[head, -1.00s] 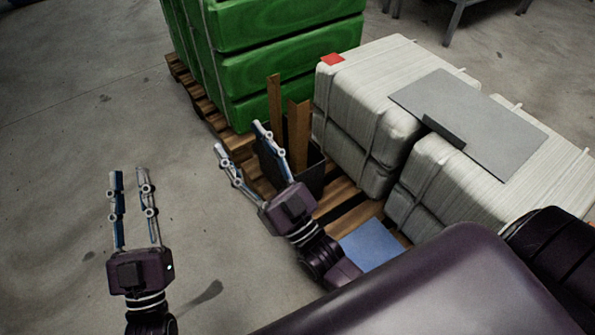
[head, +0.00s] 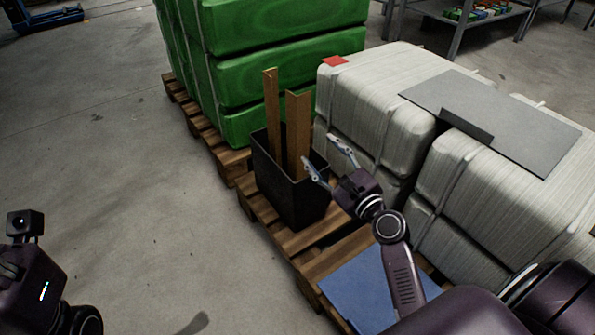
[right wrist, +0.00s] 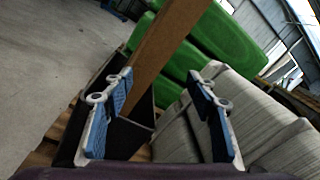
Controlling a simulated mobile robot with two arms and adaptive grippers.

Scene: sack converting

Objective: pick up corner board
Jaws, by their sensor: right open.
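Two brown corner boards, a taller one (head: 271,112) and a wider one (head: 297,132), stand upright in a black bin (head: 287,192) on the pallet. My right gripper (head: 324,160) is open and empty, beside the bin's right rim, close to the wider board. In the right wrist view, a brown board (right wrist: 158,58) rises beyond and between the spread fingers (right wrist: 164,92), apart from both. My left gripper's housing (head: 32,285) shows at the lower left edge; its fingers are not visible.
Stacked green sacks (head: 285,80) stand behind the bin. Pale wrapped bales (head: 372,112) stand close on the right, with a grey sheet (head: 500,110) on top. A blue sheet (head: 365,292) lies on the pallet (head: 285,238) in front. The floor to the left is clear.

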